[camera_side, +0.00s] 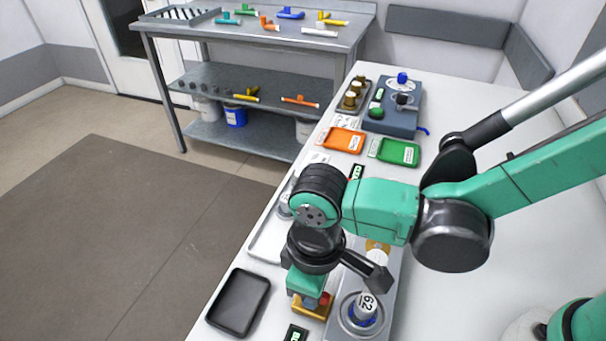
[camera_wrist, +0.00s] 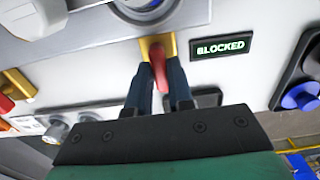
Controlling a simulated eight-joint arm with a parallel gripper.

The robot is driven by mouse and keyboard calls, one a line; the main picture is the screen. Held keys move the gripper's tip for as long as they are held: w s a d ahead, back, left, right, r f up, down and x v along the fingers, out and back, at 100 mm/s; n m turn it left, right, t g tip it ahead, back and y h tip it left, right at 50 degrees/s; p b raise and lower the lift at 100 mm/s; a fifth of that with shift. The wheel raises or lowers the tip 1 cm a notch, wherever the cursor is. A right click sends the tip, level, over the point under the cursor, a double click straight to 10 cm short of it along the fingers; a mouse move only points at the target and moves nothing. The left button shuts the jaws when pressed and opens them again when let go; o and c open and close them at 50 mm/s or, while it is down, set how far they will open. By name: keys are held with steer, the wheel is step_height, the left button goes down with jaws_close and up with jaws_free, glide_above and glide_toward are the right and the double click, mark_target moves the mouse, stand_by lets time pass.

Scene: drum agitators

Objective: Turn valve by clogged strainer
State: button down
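A yellow-brass valve (camera_wrist: 156,46) with a red lever (camera_wrist: 158,68) sits beside a dark label reading BLOCKED (camera_wrist: 221,46) in the wrist view. A round metal fitting (camera_wrist: 146,8), partly cut off, lies just beyond the valve. My gripper (camera_wrist: 160,72) has its dark fingers on either side of the red lever; I cannot tell whether they press on it. In the side view my gripper (camera_side: 312,290) points down over the brass valve (camera_side: 311,309), hiding much of it, with a bit of red showing. The near label (camera_side: 296,334) is cut off there.
Another red lever (camera_wrist: 5,103) shows at the left of the wrist view. A black tray (camera_side: 239,302) lies to the left. Orange (camera_side: 342,140) and green trays (camera_side: 398,152) lie farther back.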

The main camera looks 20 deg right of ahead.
stand_by(0.4)
steer(key=m, duration=0.4)
steer(key=shift+m, duration=0.4)
steer(key=m, duration=0.4)
steer(key=shift+m, duration=0.3)
steer(key=m, duration=0.4)
steer(key=shift+m, duration=2.3)
steer(key=c, duration=0.8)
jaws_free()
